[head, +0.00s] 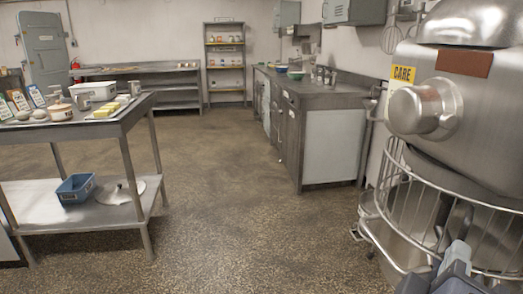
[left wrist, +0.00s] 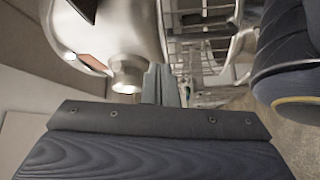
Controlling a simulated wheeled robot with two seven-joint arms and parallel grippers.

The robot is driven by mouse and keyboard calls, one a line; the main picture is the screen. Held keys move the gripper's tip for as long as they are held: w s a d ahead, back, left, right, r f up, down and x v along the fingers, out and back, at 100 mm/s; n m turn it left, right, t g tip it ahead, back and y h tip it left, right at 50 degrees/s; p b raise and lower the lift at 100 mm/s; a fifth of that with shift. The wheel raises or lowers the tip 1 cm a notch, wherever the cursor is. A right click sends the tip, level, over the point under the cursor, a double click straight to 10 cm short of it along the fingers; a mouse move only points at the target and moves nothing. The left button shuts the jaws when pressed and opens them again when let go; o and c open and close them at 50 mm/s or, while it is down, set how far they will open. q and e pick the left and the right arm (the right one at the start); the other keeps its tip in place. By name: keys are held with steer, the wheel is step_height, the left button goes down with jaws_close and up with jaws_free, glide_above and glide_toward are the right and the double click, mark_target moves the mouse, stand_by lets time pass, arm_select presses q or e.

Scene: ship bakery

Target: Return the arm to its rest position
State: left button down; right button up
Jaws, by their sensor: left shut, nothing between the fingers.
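My left gripper (head: 457,254) shows at the bottom right of the head view, in front of the lower part of the big steel mixer (head: 475,85). In the left wrist view its grey fingers (left wrist: 161,84) are together, with nothing between them. The mixer's rounded body and knob show just beyond the fingers there; whether they touch cannot be told. Most of the left arm is outside the head view. My right gripper is not seen in either view.
The mixer's wire guard (head: 400,190) stands close to the left gripper. A steel table (head: 125,120) with trays and jars stands at left, a blue bin (head: 76,188) on its lower shelf. A counter (head: 335,95) runs along the right wall. The middle floor (head: 220,200) is clear.

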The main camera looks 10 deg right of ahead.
arm_select(q)
steer(key=w+a+f+m+y, duration=0.1)
steer(key=w+a+m, duration=0.3)
steer(key=w+a, duration=1)
steer(key=w+a+f+g+y, duration=0.1)
steer(key=a+f+y, duration=0.15)
steer(key=a, duration=0.35)
steer(key=w+a+f+y, duration=0.1)
steer(key=a+f, duration=0.3)
steer(key=a, duration=0.2)
steer(key=s+a+f+g+y, duration=0.1)
steer(key=s+a+f+y, duration=0.1)
steer(key=s+a+f, duration=0.4)
steer(key=s+a+f+n+g+y, duration=0.1)
steer(key=s+a+f+g+y, duration=0.15)
steer(key=a+f, duration=0.55)
steer(key=s+a+f+g+y, duration=0.1)
steer(key=s+a+f+y, duration=0.25)
steer(key=a+f, duration=0.4)
step_height(320, 180, up, 24)
steer(key=p, duration=2.2)
steer(key=shift+a+h, duration=0.45)
